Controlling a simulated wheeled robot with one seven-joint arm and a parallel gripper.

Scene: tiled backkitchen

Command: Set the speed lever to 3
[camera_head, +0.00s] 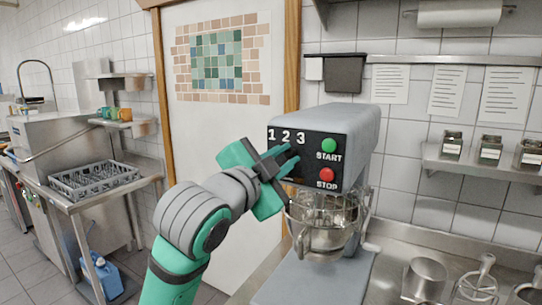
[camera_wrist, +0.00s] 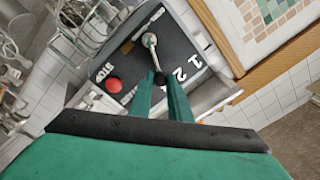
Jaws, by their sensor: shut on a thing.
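The mixer (camera_head: 350,120) has a dark panel with the numbers 1, 2, 3 along its top in the head view. My gripper (camera_head: 290,155) is at this panel, left of the buttons and below the numbers, and covers the lever there. In the wrist view the speed lever (camera_wrist: 150,45) has a metal shaft and a dark knob (camera_wrist: 160,78). My gripper (camera_wrist: 161,80) is shut on the knob. The shaft points towards my fingers, past the 2 on the side away from the 1.
The green START button (camera_head: 328,144) and red STOP button (camera_head: 327,174) sit close to the right of my gripper. The wire-guarded bowl (camera_head: 325,225) hangs below. A door (camera_head: 225,140) is behind at left.

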